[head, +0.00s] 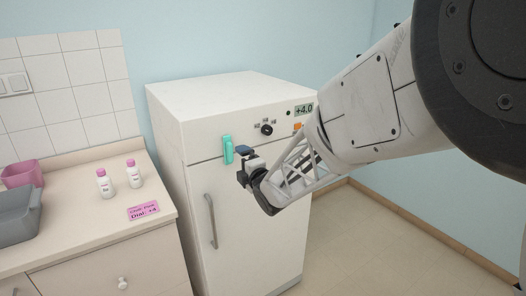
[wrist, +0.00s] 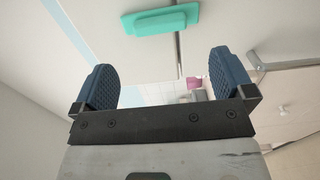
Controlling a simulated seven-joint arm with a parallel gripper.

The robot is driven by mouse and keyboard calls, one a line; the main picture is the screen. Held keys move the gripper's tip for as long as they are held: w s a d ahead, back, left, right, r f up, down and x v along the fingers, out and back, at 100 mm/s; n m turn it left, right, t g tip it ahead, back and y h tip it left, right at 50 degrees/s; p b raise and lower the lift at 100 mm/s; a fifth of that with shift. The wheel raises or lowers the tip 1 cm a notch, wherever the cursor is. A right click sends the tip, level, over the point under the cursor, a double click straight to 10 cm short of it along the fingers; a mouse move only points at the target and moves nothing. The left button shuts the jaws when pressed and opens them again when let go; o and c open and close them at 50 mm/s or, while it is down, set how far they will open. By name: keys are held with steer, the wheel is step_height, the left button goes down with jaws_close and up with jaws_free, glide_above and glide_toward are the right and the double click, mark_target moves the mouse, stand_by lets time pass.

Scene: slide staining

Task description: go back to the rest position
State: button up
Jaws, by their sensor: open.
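My gripper (head: 244,162) is in front of the upper part of the white fridge (head: 245,215). In the wrist view my gripper (wrist: 172,80) is open, with its two blue ridged fingers apart and nothing between them. The teal handle (head: 228,150) on the fridge is just left of the gripper in the head view. It also shows in the wrist view (wrist: 160,20), beyond the fingers and apart from them. The fridge doors look shut.
A counter (head: 85,229) stands to the left with two white bottles (head: 135,174) with pink caps, a pink note (head: 143,210), a grey tray (head: 18,222) and a pink container (head: 22,173). The fridge has a black dial (head: 267,129) and a display (head: 304,110). The floor (head: 370,240) at right is clear.

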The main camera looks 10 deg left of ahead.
steer(key=s+d+r+m+g+h, duration=0.15)
steer(key=s+d+m+h, duration=0.3)
steer(key=d, duration=0.45)
steer(key=s+d+r+m+h, duration=0.25)
steer(key=d+m, duration=0.35)
steer(key=d, duration=0.4)
steer(key=s+d+r+m+g+h, duration=0.1)
steer(key=s+d+m+h, duration=0.35)
steer(key=d, duration=0.45)
steer(key=s+d+m+g, duration=0.4)
steer(key=s+d+m, duration=0.2)
steer(key=s, duration=0.7)
steer(key=s+d+f+m+g+h, duration=0.1)
steer(key=s+d+m+g, duration=0.2)
steer(key=s, duration=1.1)
steer(key=d+m, duration=0.3)
steer(key=d, duration=0.1)
steer(key=shift+f+g, duration=0.2)
steer(key=shift+g, duration=0.15)
